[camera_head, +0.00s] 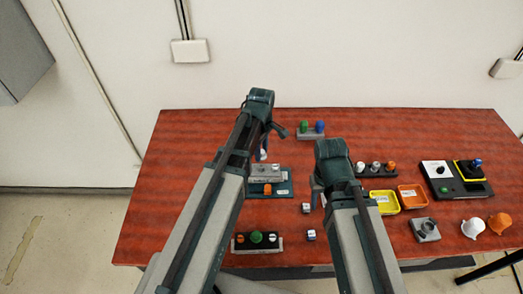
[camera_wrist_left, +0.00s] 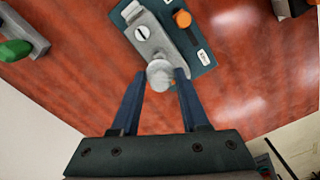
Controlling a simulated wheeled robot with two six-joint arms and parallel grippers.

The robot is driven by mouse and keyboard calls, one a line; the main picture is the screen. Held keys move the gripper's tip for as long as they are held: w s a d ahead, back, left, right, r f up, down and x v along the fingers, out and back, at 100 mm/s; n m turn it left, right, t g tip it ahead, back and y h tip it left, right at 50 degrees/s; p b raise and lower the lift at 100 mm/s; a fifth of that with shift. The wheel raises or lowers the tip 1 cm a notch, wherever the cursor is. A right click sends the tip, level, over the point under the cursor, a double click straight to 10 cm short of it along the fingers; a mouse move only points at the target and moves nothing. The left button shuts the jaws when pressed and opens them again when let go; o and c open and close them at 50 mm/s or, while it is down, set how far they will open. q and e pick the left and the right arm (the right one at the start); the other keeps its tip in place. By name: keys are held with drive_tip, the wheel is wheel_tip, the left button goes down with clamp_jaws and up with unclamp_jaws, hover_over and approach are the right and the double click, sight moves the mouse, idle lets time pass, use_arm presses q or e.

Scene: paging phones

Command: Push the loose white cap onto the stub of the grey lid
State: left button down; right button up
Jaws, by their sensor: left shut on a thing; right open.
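The grey lid (camera_head: 265,172) lies on a teal plate (camera_head: 285,188) that also carries an orange knob (camera_head: 267,190). In the left wrist view the grey lid (camera_wrist_left: 151,42) has a slotted white round piece (camera_wrist_left: 141,33) on top. My left gripper (camera_head: 264,148) is shut on a pale white cap (camera_wrist_left: 160,73); its fingers (camera_wrist_left: 160,85) flank it. The cap overlaps the near end of the lid in that view and hides what is below it; I cannot tell whether they touch. My right gripper (camera_head: 317,195) is open, right of the plate.
Two small pale blocks (camera_head: 310,235) lie near the right gripper. A dark strip with coloured knobs (camera_head: 257,241) is in front. A yellow tray (camera_head: 384,211), an orange tray (camera_head: 422,205) and a black device (camera_head: 446,188) stand to the right. Bare table lies left of the plate.

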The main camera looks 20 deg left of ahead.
sight(261, 166)
use_arm(q)
drive_tip(key=shift+f+b, duration=2.2)
drive_tip(key=shift+f, duration=0.3)
drive_tip(key=shift+f, duration=0.15)
unclamp_jaws()
idle(0.6)
drive_tip(key=shift+r+p, duration=3.45)
drive_tip(key=shift+r, duration=0.15)
drive_tip(key=shift+f, duration=0.1)
